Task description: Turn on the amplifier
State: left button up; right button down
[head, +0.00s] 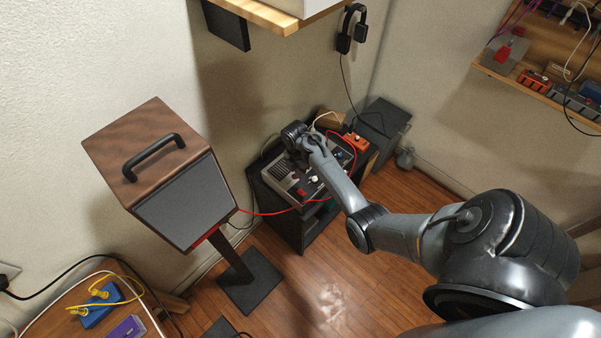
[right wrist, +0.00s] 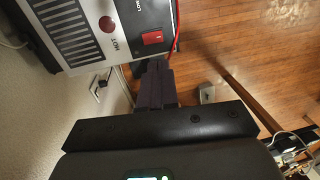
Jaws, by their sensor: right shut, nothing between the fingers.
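The amplifier appears to be the grey-and-black device (head: 284,180) with a grille on top of a dark stand in the head view. The right wrist view shows its grille panel (right wrist: 66,30), a round dark-red part by the word HOT, and a red rocker switch (right wrist: 152,38). I cannot tell which way the switch is set. My right gripper (right wrist: 155,68) is shut and empty, its tips close to the device's edge beside the switch. Whether they touch is unclear. In the head view my right arm partly covers the device and hides the fingertips. My left gripper is out of view.
A wood-cased box with a handle (head: 150,148) stands on a post at the left. A red cable (head: 268,213) runs from it to the device. An orange box (head: 356,142) sits behind. A wooden shelf (head: 262,12) hangs above. The floor in front is clear.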

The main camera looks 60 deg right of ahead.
jog(key=b, duration=0.2)
send_over(303, 195)
jog(key=f, duration=0.9)
jog(key=shift+w+d, duration=0.2)
jog(key=shift+s+f+b, duration=0.1)
jog(key=shift+f+b, duration=0.2)
jog(key=shift+f, duration=0.7)
jog(key=shift+a, duration=0.1)
